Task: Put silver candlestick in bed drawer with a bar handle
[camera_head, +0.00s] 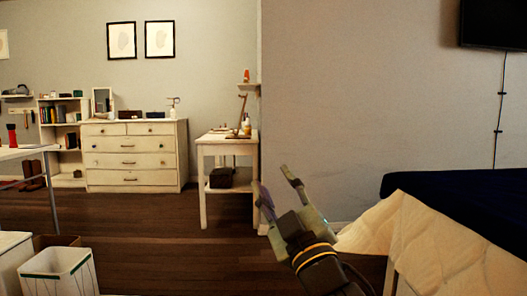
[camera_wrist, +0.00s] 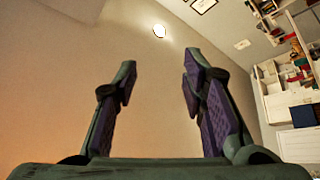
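My gripper (camera_head: 274,190) is raised in the middle of the head view, with its two fingers spread apart and nothing between them. In the wrist view my gripper (camera_wrist: 158,85) is also open and empty, against a bare wall. A bed (camera_head: 445,228) with a dark blue cover and a cream drape stands at the right edge of the head view. Its drawer with a bar handle does not show. I cannot make out a silver candlestick in either view.
A white dresser (camera_head: 133,161) with several drawers stands by the far wall, beside a small white side table (camera_head: 202,188) with items on it. A white bin (camera_head: 60,272) is at the lower left. Dark wooden floor (camera_head: 160,230) lies open in the middle. A screen (camera_head: 494,24) hangs at the upper right.

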